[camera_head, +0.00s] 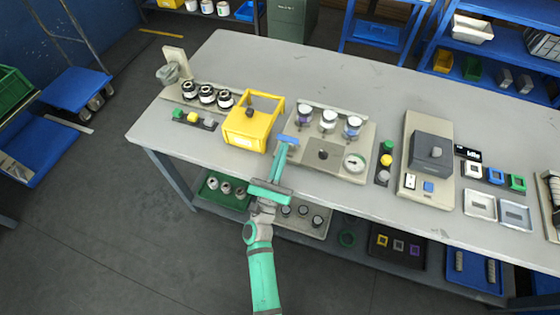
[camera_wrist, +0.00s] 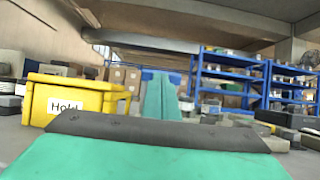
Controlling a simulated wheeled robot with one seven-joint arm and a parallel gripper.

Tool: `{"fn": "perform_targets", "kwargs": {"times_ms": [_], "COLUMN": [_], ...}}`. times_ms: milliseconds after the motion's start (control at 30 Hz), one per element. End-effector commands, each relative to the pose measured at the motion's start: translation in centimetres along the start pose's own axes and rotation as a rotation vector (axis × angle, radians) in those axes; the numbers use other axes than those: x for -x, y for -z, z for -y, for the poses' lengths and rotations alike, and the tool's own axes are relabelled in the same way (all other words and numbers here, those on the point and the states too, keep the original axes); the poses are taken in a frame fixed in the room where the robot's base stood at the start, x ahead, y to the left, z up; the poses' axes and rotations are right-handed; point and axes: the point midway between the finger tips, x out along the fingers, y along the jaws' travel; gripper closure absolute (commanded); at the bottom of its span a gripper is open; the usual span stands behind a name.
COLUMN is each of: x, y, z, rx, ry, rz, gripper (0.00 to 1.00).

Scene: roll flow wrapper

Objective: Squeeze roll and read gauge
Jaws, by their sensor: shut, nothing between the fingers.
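A round white gauge (camera_head: 355,162) sits at the right front of a beige fixture plate (camera_head: 302,160) on the table; its reading is too small to tell. Three white roll-like cylinders with coloured bands stand along the plate's back: left (camera_head: 304,115), middle (camera_head: 328,121) and right (camera_head: 352,127). I cannot tell which is the task's roll. A dark knob (camera_head: 322,154) is at the plate's front middle. My teal gripper (camera_head: 285,138) is shut and empty, over the plate's left edge, between it and a yellow box. It also shows in the wrist view (camera_wrist: 160,80).
The yellow box (camera_head: 248,134) stands close left of my gripper; its label in the wrist view reads "Hold" (camera_wrist: 65,106). Several dark-topped rolls (camera_head: 207,95) stand further left. Coloured buttons (camera_head: 386,160) and a grey machine (camera_head: 431,150) are to the right. The table's back is clear.

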Motion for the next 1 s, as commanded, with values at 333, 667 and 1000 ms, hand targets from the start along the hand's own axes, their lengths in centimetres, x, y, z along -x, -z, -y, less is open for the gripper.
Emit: {"fn": "perform_targets", "kwargs": {"times_ms": [333, 667, 1000], "x": [-0.1, -0.7, -3.1], "y": [0.0, -0.3, -1.1], "z": [0.0, 0.0, 0.1], "rx": [0.000, 0.000, 0.000], "ry": [0.000, 0.001, 0.001], "rz": [-0.001, 0.000, 0.003], "gripper": [1.00, 1.00, 1.00]}}
